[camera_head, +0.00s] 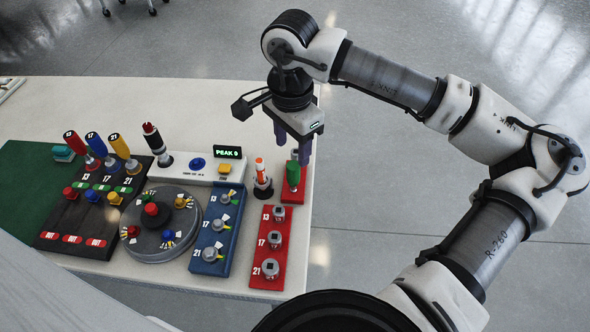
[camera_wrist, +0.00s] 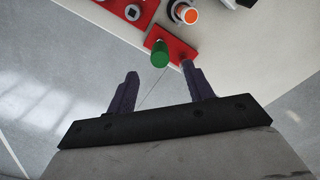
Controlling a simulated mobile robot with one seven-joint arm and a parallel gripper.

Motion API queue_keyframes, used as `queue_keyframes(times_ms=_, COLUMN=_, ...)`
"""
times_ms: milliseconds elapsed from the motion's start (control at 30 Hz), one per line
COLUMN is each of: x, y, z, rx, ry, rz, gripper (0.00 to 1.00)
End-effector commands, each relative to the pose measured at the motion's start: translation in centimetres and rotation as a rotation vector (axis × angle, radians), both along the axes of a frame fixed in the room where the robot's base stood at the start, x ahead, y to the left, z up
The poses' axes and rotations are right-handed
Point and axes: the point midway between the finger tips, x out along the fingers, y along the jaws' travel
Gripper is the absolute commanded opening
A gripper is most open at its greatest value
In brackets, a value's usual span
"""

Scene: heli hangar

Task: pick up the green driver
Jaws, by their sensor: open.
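The green driver (camera_head: 293,174) stands upright on a small red block (camera_head: 299,190) near the right edge of the table. In the wrist view the green driver (camera_wrist: 160,53) stands on the red block (camera_wrist: 181,47), beyond the fingertips and roughly between their lines. My gripper (camera_head: 291,150) is open and empty above the table's right edge, over and slightly behind the driver. In the wrist view my gripper (camera_wrist: 160,75) shows its two purple fingers spread apart, not touching the driver.
An orange-and-white tool (camera_head: 261,172) stands in a dark holder just left of the driver. A red board with sockets (camera_head: 272,247) lies in front. Red, blue and yellow drivers (camera_head: 96,148) stand at the left. A display box (camera_head: 200,166) is behind. Open floor lies right of the table.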

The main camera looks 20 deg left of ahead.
Motion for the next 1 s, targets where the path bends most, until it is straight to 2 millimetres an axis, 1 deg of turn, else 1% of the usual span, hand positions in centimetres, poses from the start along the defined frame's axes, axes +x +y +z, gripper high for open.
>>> queue_keyframes(times_ms=33, x=-0.1, y=0.0, z=-0.9, rx=0.001, ry=0.004, rz=0.001, gripper=0.52)
queue_keyframes(times_ms=133, x=-0.1, y=0.0, z=-2.4, rx=0.001, ry=0.004, rz=0.000, gripper=0.52)
queue_keyframes(times_ms=200, x=-0.1, y=0.0, z=-3.1, rx=0.002, ry=0.002, rz=0.000, gripper=0.52)
queue_keyframes(times_ms=367, x=-0.1, y=0.0, z=-4.0, rx=0.003, ry=0.003, rz=0.000, gripper=0.52)
queue_keyframes(times_ms=467, x=-0.1, y=-0.1, z=-5.1, rx=0.003, ry=0.006, rz=0.001, gripper=0.52)
queue_keyframes(times_ms=600, x=-0.1, y=-0.1, z=-7.2, rx=0.004, ry=0.005, rz=0.001, gripper=0.52)
queue_keyframes(times_ms=700, x=0.0, y=-0.1, z=-8.3, rx=0.003, ry=0.003, rz=0.001, gripper=0.52)
queue_keyframes(times_ms=800, x=0.0, y=-0.1, z=-8.8, rx=0.003, ry=0.001, rz=0.001, gripper=0.52)
queue_keyframes(times_ms=967, x=0.0, y=-0.1, z=-8.8, rx=0.002, ry=0.000, rz=0.001, gripper=0.52)
queue_keyframes(times_ms=1000, x=0.0, y=-0.1, z=-8.8, rx=0.002, ry=0.000, rz=0.001, gripper=0.49)
